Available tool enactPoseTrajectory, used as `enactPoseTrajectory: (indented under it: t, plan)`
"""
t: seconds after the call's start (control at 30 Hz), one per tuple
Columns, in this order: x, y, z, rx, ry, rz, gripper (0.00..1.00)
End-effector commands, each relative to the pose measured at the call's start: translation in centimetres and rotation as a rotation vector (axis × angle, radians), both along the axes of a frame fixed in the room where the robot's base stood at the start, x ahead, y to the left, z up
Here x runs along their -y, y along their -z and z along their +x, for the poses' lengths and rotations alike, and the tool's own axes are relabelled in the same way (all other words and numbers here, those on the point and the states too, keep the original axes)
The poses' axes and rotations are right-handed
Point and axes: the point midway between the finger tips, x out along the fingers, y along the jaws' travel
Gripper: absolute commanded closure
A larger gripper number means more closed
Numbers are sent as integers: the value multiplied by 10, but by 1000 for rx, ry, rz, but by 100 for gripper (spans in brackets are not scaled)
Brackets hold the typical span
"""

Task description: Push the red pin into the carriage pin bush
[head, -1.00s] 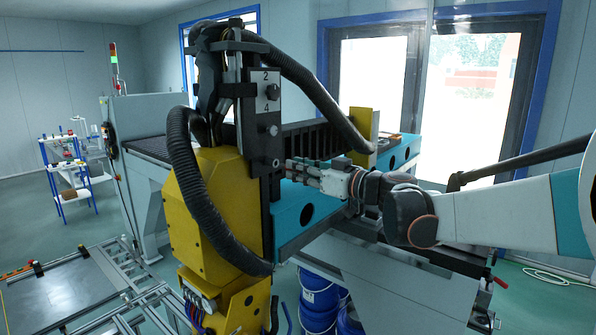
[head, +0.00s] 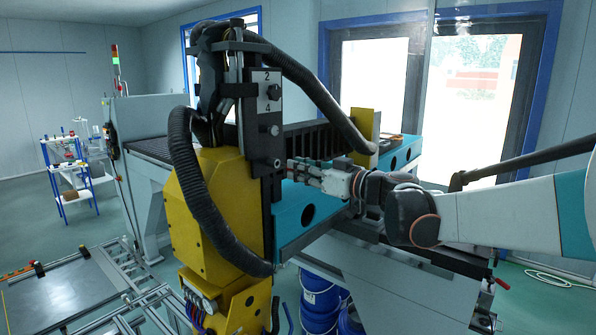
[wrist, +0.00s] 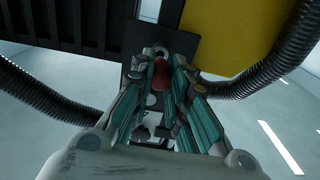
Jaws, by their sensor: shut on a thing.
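My gripper (head: 290,169) is at the black carriage plate (head: 259,126), reaching in from the right just beside the plate's lower holes. In the wrist view my gripper (wrist: 162,72) is shut on the red pin (wrist: 160,77), which sits between the two teal-lined fingers. The pin's far end points at the plate, close to a dark round hole (wrist: 160,51) that looks like the pin bush. I cannot tell whether the pin's tip is inside the bush. The pin is hidden by the fingers in the head view.
A yellow machine head (head: 205,215) stands left of the plate, with black corrugated hoses (head: 192,190) looping around it. A teal beam (head: 300,222) runs behind and below my gripper. In the wrist view hoses (wrist: 265,85) pass on both sides.

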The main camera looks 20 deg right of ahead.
Motion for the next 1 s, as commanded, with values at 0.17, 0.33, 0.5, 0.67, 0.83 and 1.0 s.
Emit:
enactPoseTrajectory:
  t: [0.17,0.33,0.5,0.67,0.83,1.0]
  plan:
    - [0,0,0,0,0,0,100]
    - [0,0,0,0,0,0,100]
    - [0,0,0,0,0,0,100]
    - [-1,0,1,0,0,0,100]
    - [-2,0,3,0,0,0,100]
    - [-4,0,6,0,0,0,100]
